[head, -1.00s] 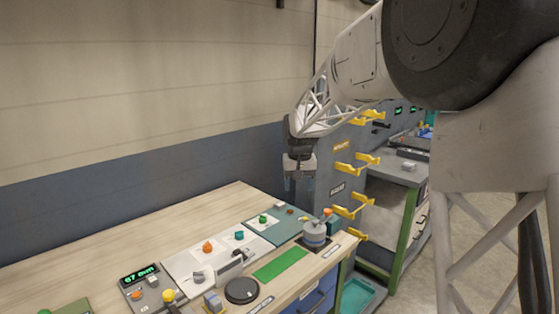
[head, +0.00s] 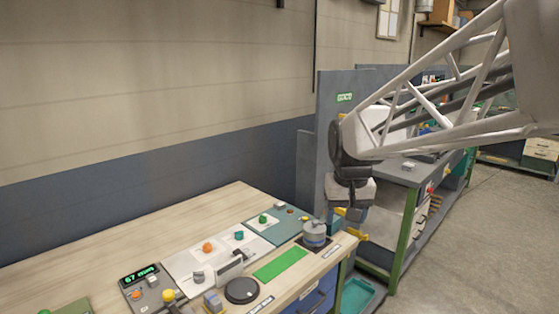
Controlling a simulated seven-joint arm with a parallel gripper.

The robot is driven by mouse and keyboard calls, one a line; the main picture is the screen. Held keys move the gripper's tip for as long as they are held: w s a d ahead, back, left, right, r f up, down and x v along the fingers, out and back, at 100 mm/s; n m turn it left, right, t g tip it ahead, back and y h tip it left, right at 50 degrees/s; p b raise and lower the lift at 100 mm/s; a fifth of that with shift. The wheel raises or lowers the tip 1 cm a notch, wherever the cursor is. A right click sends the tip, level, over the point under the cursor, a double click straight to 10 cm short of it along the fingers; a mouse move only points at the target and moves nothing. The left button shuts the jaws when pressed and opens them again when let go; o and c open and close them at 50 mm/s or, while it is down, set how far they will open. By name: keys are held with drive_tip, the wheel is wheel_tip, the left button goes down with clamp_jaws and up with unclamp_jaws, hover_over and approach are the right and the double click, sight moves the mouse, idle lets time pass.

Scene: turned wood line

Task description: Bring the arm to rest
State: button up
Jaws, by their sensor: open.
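My gripper (head: 347,212) hangs pointing down at the end of my arm, past the right end of the wooden bench (head: 120,235). It is open, and I see nothing between its fingers. In the picture it is just right of and above a grey round device (head: 314,234) at the bench's right end; I cannot tell the exact gap between them. My arm runs from the upper right down to the gripper and hides part of the grey panel behind it.
The bench holds a green display unit (head: 140,276), a black disc (head: 241,290), a green mat (head: 280,264) and several coloured knobs. A grey upright panel (head: 335,100) stands behind my gripper. A teal tray (head: 357,297) is below the bench end. Open floor (head: 480,230) lies to the right.

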drive_tip(key=s+d+f, duration=0.2)
drive_tip(key=s+f, duration=0.1)
drive_tip(key=s, duration=0.9)
drive_tip(key=s+d+f, duration=0.2)
drive_tip(key=s+f, duration=0.1)
drive_tip(key=s, duration=0.9)
drive_tip(key=shift+f+t, duration=0.3)
drive_tip(key=shift+t, duration=0.1)
drive_tip(key=shift+c, duration=0.3)
